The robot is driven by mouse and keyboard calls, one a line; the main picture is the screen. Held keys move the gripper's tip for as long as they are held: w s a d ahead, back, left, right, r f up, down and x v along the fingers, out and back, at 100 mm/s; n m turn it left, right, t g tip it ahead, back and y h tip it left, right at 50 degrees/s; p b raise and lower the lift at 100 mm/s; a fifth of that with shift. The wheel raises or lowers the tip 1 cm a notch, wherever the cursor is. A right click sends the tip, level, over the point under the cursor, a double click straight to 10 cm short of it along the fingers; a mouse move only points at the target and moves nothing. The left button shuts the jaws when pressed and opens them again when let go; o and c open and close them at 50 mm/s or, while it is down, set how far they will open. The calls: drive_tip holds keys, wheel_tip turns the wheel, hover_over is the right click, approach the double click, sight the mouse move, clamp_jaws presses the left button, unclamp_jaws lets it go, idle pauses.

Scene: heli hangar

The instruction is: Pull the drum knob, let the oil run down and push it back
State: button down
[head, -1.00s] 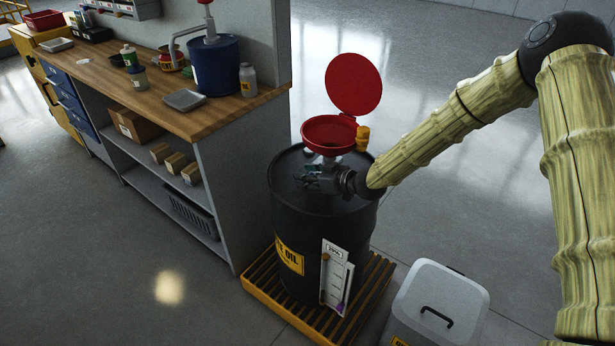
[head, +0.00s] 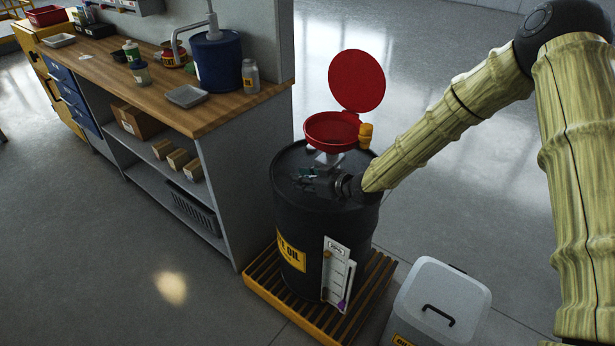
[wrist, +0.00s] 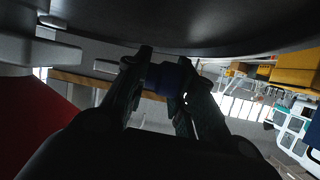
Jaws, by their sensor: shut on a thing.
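The black oil drum (head: 290,225) stands upright with a yellow label. On its lid sits a red funnel (head: 330,131) with its round red cover (head: 357,80) raised. My gripper (head: 310,172) is low over the drum's lid, under the funnel and at its near side. In the wrist view my two fingers (wrist: 157,88) are drawn together on a dark blue piece (wrist: 163,77), apparently the knob. The knob is small and dark in the head view, mostly hidden by the gripper. No oil flow can be seen.
The drum stands on a yellow slatted pallet (head: 262,289). A grey lidded bin (head: 440,290) is at right. A wooden workbench (head: 135,85) with a blue pump bucket (head: 216,65) is at left. A white gauge board (head: 337,270) is on the drum's front. Floor beyond is clear.

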drive_tip(key=shift+s+a+f, duration=0.15)
drive_tip(key=shift+s+a, duration=0.15)
drive_tip(key=shift+s, duration=0.05)
drive_tip(key=c, duration=1.6)
unclamp_jaws()
drive_tip(key=shift+c, duration=0.2)
drive_tip(key=o, duration=0.3)
drive_tip(key=shift+s+a, duration=0.15)
drive_tip(key=shift+s, duration=0.05)
drive_tip(key=shift+w, duration=0.15)
drive_tip(key=shift+d, duration=0.25)
drive_tip(key=shift+s+d+r, duration=0.2)
drive_tip(key=shift+d+r, duration=0.05)
drive_tip(key=v, duration=1.1)
drive_tip(key=shift+r, duration=0.15)
